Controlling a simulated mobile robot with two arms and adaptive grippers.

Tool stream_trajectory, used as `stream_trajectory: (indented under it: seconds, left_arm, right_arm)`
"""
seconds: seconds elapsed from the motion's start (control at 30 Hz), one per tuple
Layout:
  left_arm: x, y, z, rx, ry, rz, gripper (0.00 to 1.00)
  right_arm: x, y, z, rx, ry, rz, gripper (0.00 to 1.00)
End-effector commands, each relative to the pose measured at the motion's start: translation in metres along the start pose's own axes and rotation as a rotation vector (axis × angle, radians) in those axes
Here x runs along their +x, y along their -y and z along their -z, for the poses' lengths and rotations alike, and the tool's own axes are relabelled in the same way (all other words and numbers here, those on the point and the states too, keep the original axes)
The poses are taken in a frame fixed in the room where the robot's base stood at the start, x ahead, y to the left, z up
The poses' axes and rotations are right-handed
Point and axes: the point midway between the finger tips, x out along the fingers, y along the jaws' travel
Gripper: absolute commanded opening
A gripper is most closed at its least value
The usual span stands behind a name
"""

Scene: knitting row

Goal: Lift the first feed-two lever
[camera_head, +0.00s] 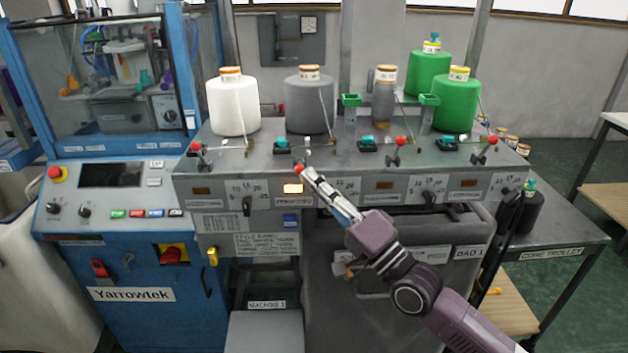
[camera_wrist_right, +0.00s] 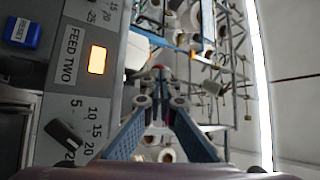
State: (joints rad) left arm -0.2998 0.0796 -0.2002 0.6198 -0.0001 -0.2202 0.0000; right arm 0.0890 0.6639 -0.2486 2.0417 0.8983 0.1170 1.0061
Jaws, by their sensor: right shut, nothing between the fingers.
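The feed-two lever with its red knob (camera_head: 298,168) stands on the front edge of the machine top, above the lit amber lamp (camera_head: 293,188). My right gripper (camera_head: 307,173) reaches up from the lower right, with its shut fingertips right at the knob. Whether they touch it, I cannot tell. In the right wrist view, the blue-sided fingers of the right gripper (camera_wrist_right: 161,98) come together with nothing held, beside the panel (camera_wrist_right: 68,90) labelled FEED TWO. A small reddish spot shows just beyond the tips there. My left gripper is not in view.
Other red-knobbed levers (camera_head: 196,146) (camera_head: 400,140) (camera_head: 492,140) stand along the same top. White (camera_head: 233,105), grey (camera_head: 309,108) and green (camera_head: 456,108) yarn cones stand behind them. A dial (camera_head: 247,205) and a blue RESET button (camera_head: 291,220) sit on the panel below.

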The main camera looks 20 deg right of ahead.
Motion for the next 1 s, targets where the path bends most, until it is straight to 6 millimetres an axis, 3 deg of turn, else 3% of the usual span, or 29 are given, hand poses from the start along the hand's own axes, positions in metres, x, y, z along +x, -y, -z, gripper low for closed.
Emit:
stream_trajectory:
  seconds: [0.5, 1.0]
  left_arm:
    - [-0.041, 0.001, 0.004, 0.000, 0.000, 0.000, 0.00]
    - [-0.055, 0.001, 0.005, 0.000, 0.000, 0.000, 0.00]
  right_arm:
    - [0.014, 0.020, 0.011, 0.013, 0.000, -0.017, 0.00]
    - [0.035, 0.039, 0.028, 0.013, -0.001, -0.016, 0.00]
